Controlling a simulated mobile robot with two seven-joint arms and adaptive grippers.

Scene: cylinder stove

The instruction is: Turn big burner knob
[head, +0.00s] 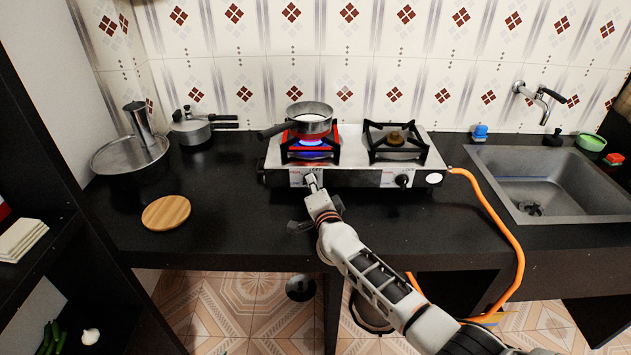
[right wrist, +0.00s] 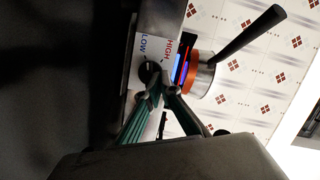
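The silver two-burner stove (head: 342,177) stands on the black counter. Its left burner (head: 310,153) is lit with a blue flame under a small pot (head: 310,115). The left knob, under the lit burner, is mostly hidden by my right gripper (head: 310,180) in the head view. In the right wrist view this dark knob (right wrist: 149,73) sits beside the HIGH and LOW labels. My right gripper (right wrist: 161,91) has its fingertips together at the knob's edge; a firm grip on it does not show. The right knob (head: 402,181) is free. My left gripper is out of view.
An orange hose (head: 505,225) runs from the stove's right side over the counter edge. A sink (head: 545,185) lies at right. A round wooden board (head: 166,212), a pressure cooker (head: 190,127) and a steel plate (head: 105,156) are at left. The counter before the stove is mostly clear.

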